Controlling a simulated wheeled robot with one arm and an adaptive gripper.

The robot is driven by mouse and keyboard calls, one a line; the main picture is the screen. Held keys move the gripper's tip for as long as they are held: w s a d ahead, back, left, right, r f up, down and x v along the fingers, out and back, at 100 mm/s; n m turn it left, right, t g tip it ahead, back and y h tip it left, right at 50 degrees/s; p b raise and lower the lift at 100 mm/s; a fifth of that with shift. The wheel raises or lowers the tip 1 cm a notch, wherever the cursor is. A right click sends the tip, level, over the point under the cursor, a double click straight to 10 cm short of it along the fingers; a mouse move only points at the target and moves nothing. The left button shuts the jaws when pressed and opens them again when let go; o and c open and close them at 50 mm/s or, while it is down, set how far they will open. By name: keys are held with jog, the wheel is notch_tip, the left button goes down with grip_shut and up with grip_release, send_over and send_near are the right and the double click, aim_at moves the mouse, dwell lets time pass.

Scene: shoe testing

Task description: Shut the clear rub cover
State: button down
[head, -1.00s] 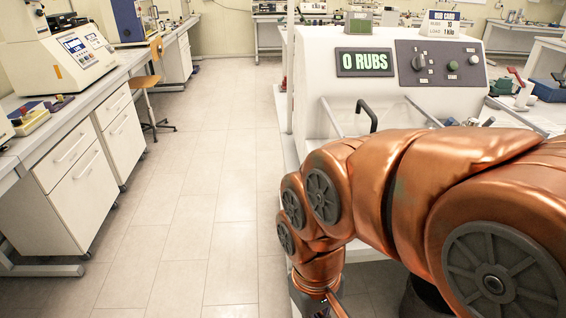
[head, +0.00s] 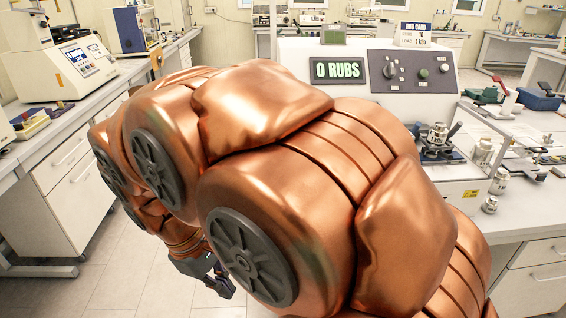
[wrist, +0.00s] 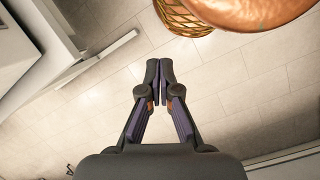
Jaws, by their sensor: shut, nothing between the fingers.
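The rub machine (head: 300,50) stands behind my arm, and its display (head: 337,70) reads 0 RUBS. My arm hides most of the clear rub cover. Only what looks like a clear panel edge (head: 490,122) shows at the machine's right, so I cannot tell the cover's angle. Metal test fittings (head: 437,140) show beside it. My gripper (head: 222,285) hangs low at the left of my arm, over the floor and well away from the machine. In the wrist view my gripper (wrist: 160,65) has its fingertips together, with nothing between them.
A left bench (head: 60,150) with drawers and instruments runs along the aisle. Floor is clear at the lower left.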

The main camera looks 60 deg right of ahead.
jog(key=w+d+r+n+g+h, duration=0.25)
jog(key=w+d, duration=0.35)
jog(key=d, duration=0.3)
jog(key=w+d+r+n+g+h+p, duration=0.1)
jog(key=w+d+r+g, duration=0.15)
jog(key=w+d, duration=0.5)
jog(key=w+d+r+n+g+h, duration=0.2)
jog(key=w+d+r, duration=0.25)
jog(key=d, duration=0.65)
jog(key=shift+d+r+b+x, duration=0.1)
jog(key=shift+d+b+x, duration=0.1)
jog(key=shift+x, duration=2.05)
jog(key=shift+d+r+b+x, duration=0.15)
jog(key=shift+b+x, duration=0.1)
jog(key=shift+x, duration=2.05)
jog(key=shift+d+r+b+x, duration=0.1)
jog(key=shift+d+b+x, duration=0.1)
jog(key=shift+x, duration=2.05)
jog(key=shift+w, duration=0.15)
